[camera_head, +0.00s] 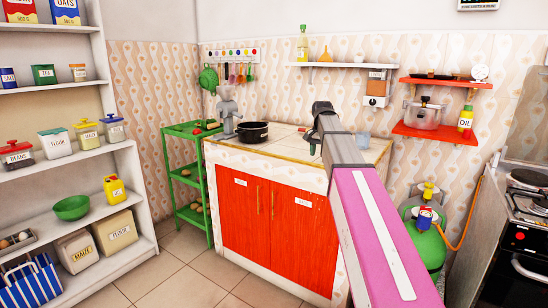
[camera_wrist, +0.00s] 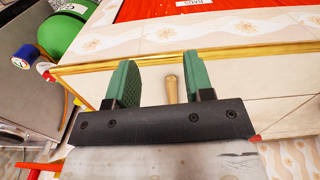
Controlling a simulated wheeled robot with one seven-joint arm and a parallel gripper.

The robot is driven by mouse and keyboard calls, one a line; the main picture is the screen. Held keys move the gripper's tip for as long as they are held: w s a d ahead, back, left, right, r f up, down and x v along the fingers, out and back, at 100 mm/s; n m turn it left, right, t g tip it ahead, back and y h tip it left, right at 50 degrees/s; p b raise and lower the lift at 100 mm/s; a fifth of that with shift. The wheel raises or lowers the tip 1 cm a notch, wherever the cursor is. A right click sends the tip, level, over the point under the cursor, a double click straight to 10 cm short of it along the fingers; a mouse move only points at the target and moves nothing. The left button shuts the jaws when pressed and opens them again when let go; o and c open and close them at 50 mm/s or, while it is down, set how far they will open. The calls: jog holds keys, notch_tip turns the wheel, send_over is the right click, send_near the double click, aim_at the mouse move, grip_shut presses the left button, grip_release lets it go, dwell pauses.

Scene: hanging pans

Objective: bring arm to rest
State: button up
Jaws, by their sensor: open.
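My gripper (camera_wrist: 158,63) is open, with its two green fingers spread apart in the wrist view. A light wooden handle-like piece (camera_wrist: 171,88) shows between the fingers, over the tiled counter top (camera_wrist: 225,80). I cannot tell what it belongs to or whether a finger touches it. Nothing is visibly clamped. In the head view my pink and grey arm reaches forward over the counter (camera_head: 285,139), and its dark wrist end is above the counter's back part. The fingers are mostly hidden there.
A black pan (camera_head: 253,132) stands on the counter, left of my arm. A peg rack (camera_head: 231,55) with utensils hangs behind. Red shelves (camera_head: 437,133) with a pot (camera_head: 424,115) are on the right wall. A green gas cylinder (camera_head: 427,240) and a stove (camera_head: 525,207) stand right.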

jog(key=s+f+n, duration=0.2)
jog(key=s+f, duration=0.6)
jog(key=f, duration=0.4)
jog(key=s+f+n, duration=0.2)
jog(key=s+f, duration=0.7)
jog(key=f, duration=0.4)
jog(key=s+f+n, duration=0.2)
jog(key=s+f, duration=0.7)
jog(key=f, duration=0.3)
jog(key=shift+d+f, duration=0.15)
jog(key=shift+f, duration=0.05)
jog(key=shift+s, duration=0.1)
